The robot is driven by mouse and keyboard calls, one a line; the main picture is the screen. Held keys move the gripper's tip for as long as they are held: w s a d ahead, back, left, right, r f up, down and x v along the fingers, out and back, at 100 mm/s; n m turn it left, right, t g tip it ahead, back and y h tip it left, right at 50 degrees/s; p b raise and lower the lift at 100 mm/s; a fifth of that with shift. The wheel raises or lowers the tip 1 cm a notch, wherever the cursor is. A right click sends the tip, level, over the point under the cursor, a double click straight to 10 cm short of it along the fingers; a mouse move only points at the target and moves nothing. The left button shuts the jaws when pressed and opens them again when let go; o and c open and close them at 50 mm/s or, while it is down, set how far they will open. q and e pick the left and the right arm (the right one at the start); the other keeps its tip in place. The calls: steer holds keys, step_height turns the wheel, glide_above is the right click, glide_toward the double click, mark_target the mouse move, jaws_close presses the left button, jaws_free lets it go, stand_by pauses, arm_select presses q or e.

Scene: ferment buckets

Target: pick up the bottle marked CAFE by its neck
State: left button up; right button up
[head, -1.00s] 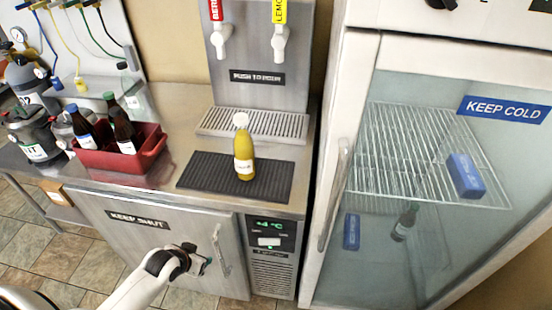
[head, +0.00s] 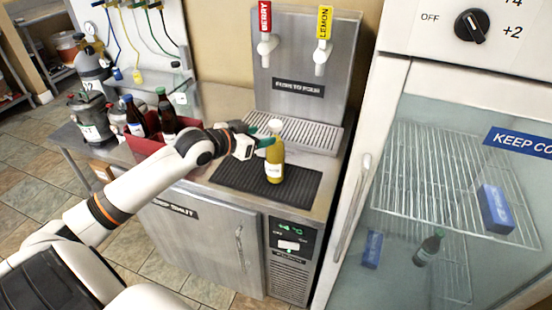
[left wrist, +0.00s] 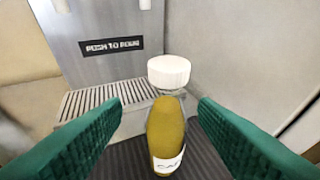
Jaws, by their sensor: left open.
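A yellow bottle (head: 275,163) with a white cap stands upright on a dark ribbed mat (head: 232,176) on the steel counter. In the left wrist view the bottle (left wrist: 166,130) is centred, and its partly cut-off white label shows letters like "CAF". My left gripper (head: 262,135) is at the bottle's neck height, to its left in the head view. Its teal fingers are open, and in the left wrist view the gripper (left wrist: 160,106) has one finger on each side of the bottle, with gaps on both sides. My right gripper is not in view.
A dispenser (head: 305,85) with BERRY and LEMON taps and a drip tray (head: 310,137) stands behind the bottle. A red crate (head: 146,146) with dark bottles is at left, partly behind my arm. A glass-door fridge (head: 362,190) stands at right.

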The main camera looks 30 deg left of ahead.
mark_target(272, 134)
arm_select(q)
steer(key=x, duration=0.1)
steer(key=p+x, duration=0.1)
steer(key=x, duration=0.1)
steer(key=shift+w+d, duration=0.25)
steer(key=shift+w, duration=0.1)
steer(key=x, duration=0.1)
steer(key=p+x, duration=0.1)
steer(key=x, duration=0.1)
steer(key=shift+w+d, duration=0.2)
steer(key=shift+d, duration=0.05)
steer(key=shift+w+f, duration=0.3)
steer(key=shift+w, duration=0.05)
steer(key=shift+s, duration=0.1)
jaws_close()
steer(key=shift+r, duration=0.1)
